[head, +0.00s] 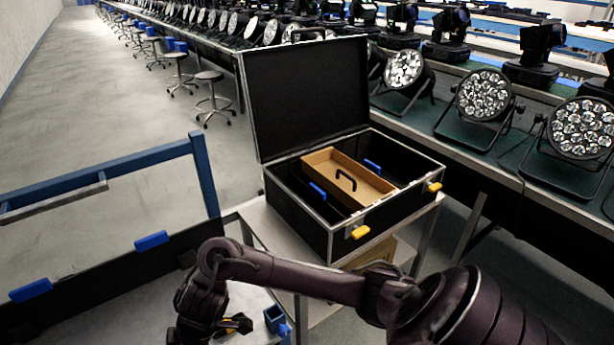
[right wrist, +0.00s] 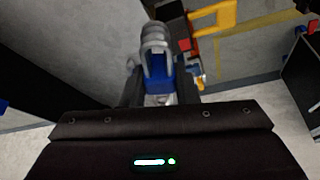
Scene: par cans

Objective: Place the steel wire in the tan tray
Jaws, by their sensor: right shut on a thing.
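The tan tray (head: 342,176) sits inside an open black case and has a black handle across its middle. My right arm reaches across the bottom of the head view, and its gripper (head: 205,328) is low at the left, well apart from the tray. In the right wrist view my right gripper (right wrist: 158,88) is shut on a rounded grey thing with a blue part, which looks like the steel wire (right wrist: 153,36). The grip itself is partly hidden by the wrist housing. My left gripper is not in view.
The black case (head: 395,208) stands on a small table (head: 258,222), its lid up at the back. A blue-railed frame (head: 205,175) stands at the left. A small blue bin (head: 274,318) is beside my right gripper. Benches with par cans (head: 483,95) line the right.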

